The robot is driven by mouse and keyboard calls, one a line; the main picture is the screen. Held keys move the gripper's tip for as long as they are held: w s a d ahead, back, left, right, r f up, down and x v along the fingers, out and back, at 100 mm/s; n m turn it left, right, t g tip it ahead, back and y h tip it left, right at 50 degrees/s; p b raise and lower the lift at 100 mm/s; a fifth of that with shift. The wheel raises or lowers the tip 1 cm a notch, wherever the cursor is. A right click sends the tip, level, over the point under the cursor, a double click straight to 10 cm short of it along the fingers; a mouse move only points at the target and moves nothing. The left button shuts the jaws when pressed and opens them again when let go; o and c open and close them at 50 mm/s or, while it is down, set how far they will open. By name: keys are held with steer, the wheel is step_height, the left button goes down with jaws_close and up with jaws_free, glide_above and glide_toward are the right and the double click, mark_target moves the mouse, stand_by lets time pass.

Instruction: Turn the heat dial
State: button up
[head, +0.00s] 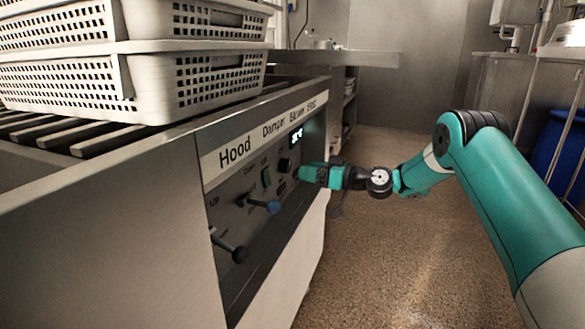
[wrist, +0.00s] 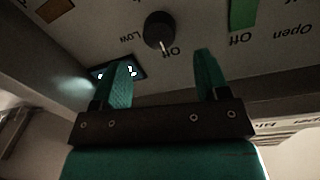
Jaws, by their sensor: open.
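The heat dial (wrist: 158,29) is a round black knob on the grey panel, with a pale pointer mark facing the "Off" label and "Low" printed beside it. In the head view the dial (head: 285,165) sits just left of my gripper (head: 302,172). In the wrist view my gripper (wrist: 164,66) has two green fingers spread apart with nothing between them. The dial appears just beyond the fingertips, between their directions. Whether a finger touches it cannot be told.
A lit display (wrist: 120,71) is partly behind one finger. A green switch (head: 266,176), a blue-tipped lever (head: 271,207) and a black lever (head: 239,254) are on the same panel. White perforated baskets (head: 190,82) stand on the counter above. The floor (head: 375,240) right of the panel is clear.

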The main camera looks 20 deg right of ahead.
mark_target(289, 166)
steer(key=b+x, duration=0.1)
steer(key=x, duration=0.5)
steer(key=c, duration=0.9)
